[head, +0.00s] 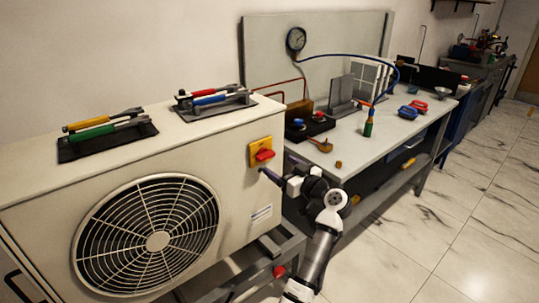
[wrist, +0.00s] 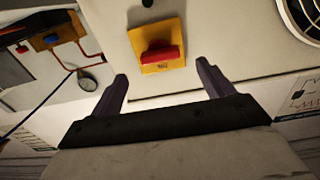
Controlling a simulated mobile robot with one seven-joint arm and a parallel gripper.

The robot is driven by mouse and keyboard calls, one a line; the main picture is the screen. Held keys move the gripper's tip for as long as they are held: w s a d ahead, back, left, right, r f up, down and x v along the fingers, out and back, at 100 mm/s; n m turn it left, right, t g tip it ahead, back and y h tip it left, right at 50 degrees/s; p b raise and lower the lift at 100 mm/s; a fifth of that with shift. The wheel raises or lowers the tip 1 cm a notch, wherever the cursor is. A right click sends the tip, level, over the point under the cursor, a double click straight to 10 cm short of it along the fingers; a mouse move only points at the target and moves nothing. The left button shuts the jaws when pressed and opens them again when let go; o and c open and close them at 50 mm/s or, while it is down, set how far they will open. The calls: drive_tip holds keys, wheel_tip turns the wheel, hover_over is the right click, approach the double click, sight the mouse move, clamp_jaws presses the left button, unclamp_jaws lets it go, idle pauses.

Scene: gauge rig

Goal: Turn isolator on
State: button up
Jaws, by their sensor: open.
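The isolator is a yellow plate (head: 254,156) with a red knob (head: 264,155), on the side of the white fan unit (head: 195,140). In the wrist view the yellow plate (wrist: 148,37) and red knob (wrist: 159,54) show beyond the fingertips, with the knob lying crosswise in the picture. My gripper (wrist: 162,70) is open and empty, its two dark fingers apart. In the head view my gripper (head: 264,172) is just below the isolator, close to the unit's side. I cannot tell from the small lettering whether the isolator is on or off.
Two sets of hand tools with coloured grips lie on top of the unit (head: 105,132) (head: 212,98). A workbench (head: 348,150) stands to the right, with a gauge (head: 296,39), a blue hose and several small items. The marble floor (head: 440,225) on the right is clear.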

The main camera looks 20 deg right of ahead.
sight(268, 158)
drive_tip(key=p+x, duration=0.1)
drive_tip(key=x, duration=0.5)
drive_tip(key=shift+w+p, duration=0.2)
drive_tip(key=shift+p, duration=0.1)
drive_tip(key=c, duration=1)
